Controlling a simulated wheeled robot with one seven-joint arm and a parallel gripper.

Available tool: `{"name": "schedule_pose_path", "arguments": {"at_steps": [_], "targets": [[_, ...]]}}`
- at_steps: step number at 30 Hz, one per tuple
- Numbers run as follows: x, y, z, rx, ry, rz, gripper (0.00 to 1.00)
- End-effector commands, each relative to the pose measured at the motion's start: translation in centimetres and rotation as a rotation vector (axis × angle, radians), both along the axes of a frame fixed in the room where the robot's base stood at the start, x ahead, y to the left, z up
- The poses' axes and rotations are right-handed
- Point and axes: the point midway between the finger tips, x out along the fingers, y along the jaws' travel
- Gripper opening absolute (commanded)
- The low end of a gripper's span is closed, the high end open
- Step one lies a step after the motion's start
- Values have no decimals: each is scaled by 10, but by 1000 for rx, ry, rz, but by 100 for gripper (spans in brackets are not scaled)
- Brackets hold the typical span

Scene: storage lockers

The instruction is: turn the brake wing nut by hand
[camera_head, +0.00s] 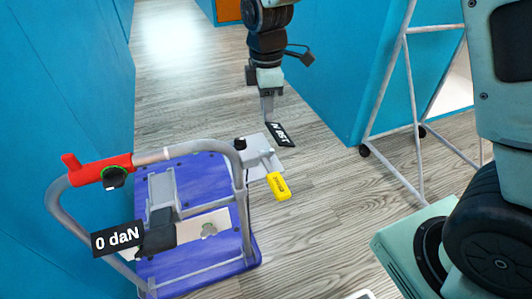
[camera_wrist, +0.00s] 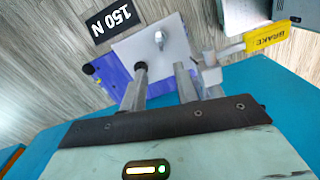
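The cart's blue deck (camera_head: 190,245) stands on the floor in the head view. A pale plate (camera_head: 257,141) is at its far right corner, with a yellow BRAKE tag (camera_head: 279,186) beside it. In the wrist view the plate (camera_wrist: 125,48) carries a small silver fitting (camera_wrist: 159,38), possibly the wing nut; its shape is too small to be sure. The BRAKE tag (camera_wrist: 268,38) hangs by a grey piece (camera_wrist: 208,70). My gripper (camera_head: 268,119) points down just beyond the plate. In the wrist view its fingers (camera_wrist: 161,69) are apart, with nothing seen between them.
A black 150 N label (camera_head: 281,134) appears by the plate. The cart's tubular handle has a red grip (camera_head: 95,170) and a 0 daN label (camera_head: 118,238). Blue locker walls (camera_head: 60,100) rise at both sides. A white wheeled frame (camera_head: 412,100) stands right. Floor between is clear.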

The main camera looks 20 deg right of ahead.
Motion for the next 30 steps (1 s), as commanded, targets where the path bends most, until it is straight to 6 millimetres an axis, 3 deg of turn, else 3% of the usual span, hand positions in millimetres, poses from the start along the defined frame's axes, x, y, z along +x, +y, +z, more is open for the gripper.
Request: {"name": "schedule_pose_path", "arguments": {"at_steps": [9, 18, 24, 30], "targets": [[-1, 0, -71, -1, 4, -1, 31], [-1, 0, -124, -1, 3, -1, 31], [-1, 0, -139, -1, 1, -1, 31], [-1, 0, -141, 0, 0, -1, 31]]}}
